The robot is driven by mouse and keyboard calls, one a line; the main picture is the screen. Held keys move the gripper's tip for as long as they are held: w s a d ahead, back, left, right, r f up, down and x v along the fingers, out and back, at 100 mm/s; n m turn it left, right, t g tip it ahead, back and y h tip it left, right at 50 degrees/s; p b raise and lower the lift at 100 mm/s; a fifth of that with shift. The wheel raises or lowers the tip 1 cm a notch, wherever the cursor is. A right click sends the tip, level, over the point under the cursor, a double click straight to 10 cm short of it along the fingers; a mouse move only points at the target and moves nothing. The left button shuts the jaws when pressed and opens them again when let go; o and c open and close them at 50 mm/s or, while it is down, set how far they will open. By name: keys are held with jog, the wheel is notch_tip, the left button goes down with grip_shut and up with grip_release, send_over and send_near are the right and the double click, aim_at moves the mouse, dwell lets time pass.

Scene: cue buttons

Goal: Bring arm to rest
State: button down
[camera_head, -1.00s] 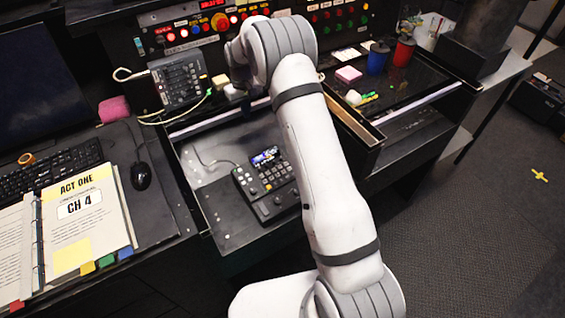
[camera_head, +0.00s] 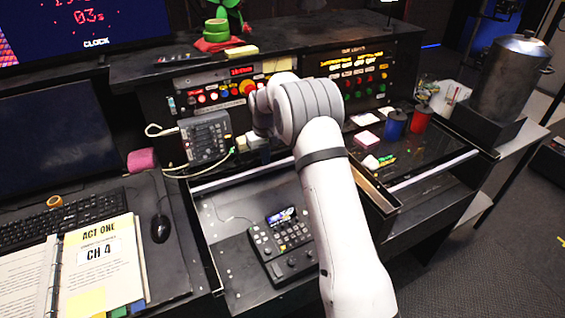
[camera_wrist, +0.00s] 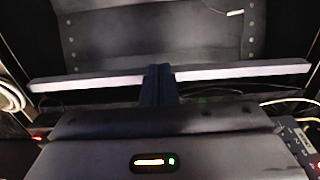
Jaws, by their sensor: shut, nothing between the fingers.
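My white arm (camera_head: 335,210) reaches up from the bottom of the head view and bends over in front of the button console (camera_head: 245,88). The gripper's dark body, with a small lit indicator, fills the bottom of that view.
A keypad device (camera_head: 283,240) lies in the open tray below the arm. A grey control box (camera_head: 205,138) with cables is left of the bend. Blue (camera_head: 394,125) and red (camera_head: 420,117) cups and a large metal pot (camera_head: 514,75) stand right. A script binder (camera_head: 98,265) lies left.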

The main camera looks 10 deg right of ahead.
jog(key=s+d+r+m+t, duration=0.1)
jog(key=s+d+r, duration=0.2)
jog(key=s+r, duration=0.55)
jog(key=s+d+r+m+t, duration=0.1)
jog(key=s+d+r, duration=0.2)
jog(key=s+r, duration=0.55)
jog(key=s+d+r, duration=0.1)
jog(key=s, duration=1.1)
jog(key=s+d+m+t, duration=0.1)
jog(key=s+d, duration=0.1)
jog(key=s, duration=1)
jog(key=shift+s+r+m, duration=0.2)
jog(key=shift+r+m, duration=0.1)
jog(key=shift+r, duration=0.05)
jog(key=shift+s+d, duration=0.1)
